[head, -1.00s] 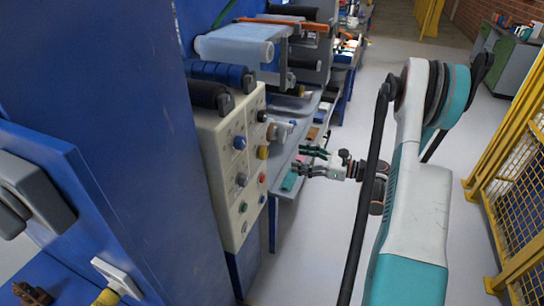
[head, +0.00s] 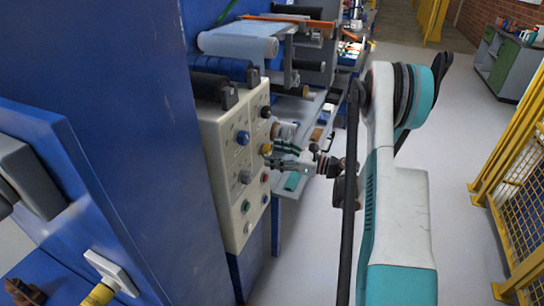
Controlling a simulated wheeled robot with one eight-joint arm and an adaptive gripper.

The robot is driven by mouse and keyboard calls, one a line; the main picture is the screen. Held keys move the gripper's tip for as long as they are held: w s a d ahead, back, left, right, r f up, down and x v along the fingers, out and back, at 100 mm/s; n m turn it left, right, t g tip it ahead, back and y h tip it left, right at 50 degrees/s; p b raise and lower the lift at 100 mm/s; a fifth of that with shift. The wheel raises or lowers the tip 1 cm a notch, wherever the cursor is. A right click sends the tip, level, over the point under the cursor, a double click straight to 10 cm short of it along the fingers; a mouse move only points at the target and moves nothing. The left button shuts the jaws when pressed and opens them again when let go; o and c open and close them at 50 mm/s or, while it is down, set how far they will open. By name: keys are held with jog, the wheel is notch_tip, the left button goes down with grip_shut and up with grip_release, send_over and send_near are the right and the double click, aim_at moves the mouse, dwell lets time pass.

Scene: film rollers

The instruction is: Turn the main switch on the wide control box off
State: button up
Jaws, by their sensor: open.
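The control box (head: 222,150) is a cream panel on the side of the blue machine, left of centre. I cannot tell which of these is the main switch. My gripper (head: 272,156) is open, its fingers pointing left at the panel's right edge, close to the yellow knob. Whether it touches the knob cannot be told. The fingers look empty.
Film rollers (head: 238,44) sit above and behind the box. A blue machine wall (head: 120,110) stands close on the left. A yellow mesh fence (head: 510,190) runs along the right. Grey floor (head: 450,120) is open between fence and machine.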

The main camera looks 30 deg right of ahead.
jog(key=shift+x, duration=0.85)
jog(key=shift+c, duration=0.2)
jog(key=c, duration=1)
jog(key=shift+n, duration=0.5)
jog(key=n, duration=0.6)
jog(key=shift+n, duration=0.3)
jog(key=n, duration=0.6)
jog(key=shift+n, duration=0.4)
